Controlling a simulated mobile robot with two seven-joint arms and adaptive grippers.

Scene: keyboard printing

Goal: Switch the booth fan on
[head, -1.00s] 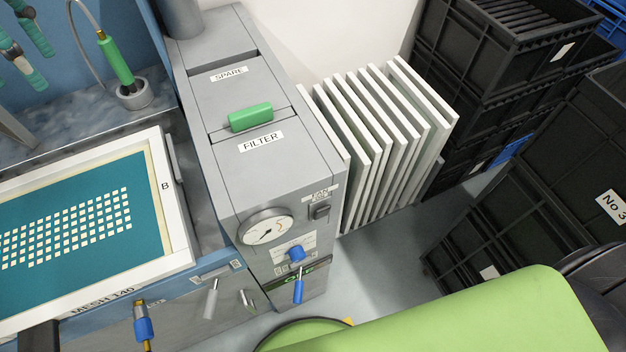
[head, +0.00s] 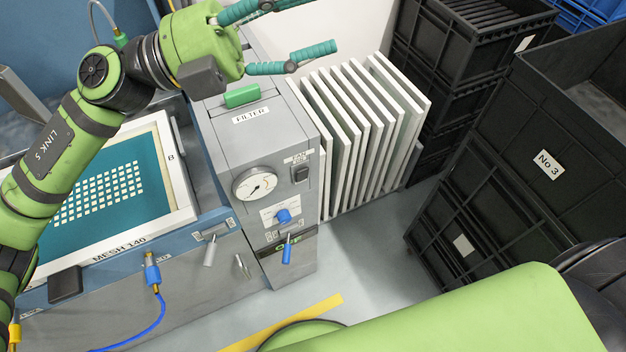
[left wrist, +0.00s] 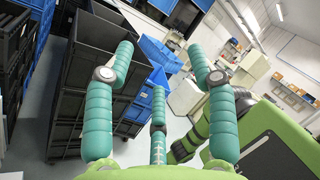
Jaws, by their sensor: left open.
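The fan switch (head: 301,174) is a small dark rocker on the front of the grey filter cabinet (head: 222,140), under a small white label (head: 299,157). Which way the rocker is pressed is too small to tell. My left gripper (head: 302,32) is open above the back of the cabinet, well apart from the switch, its teal fingers pointing right. Its spread, empty fingers also show in the left wrist view (left wrist: 160,52); the switch is not visible there. My right gripper is not in view.
A gauge (head: 255,184), a blue knob (head: 284,216) and a blue-handled lever (head: 287,250) are near the switch. White panels (head: 345,135) stand right of the cabinet. A screen frame (head: 183,190) lies left. Black crates (head: 500,150) stack at right. The floor before the cabinet is mostly clear.

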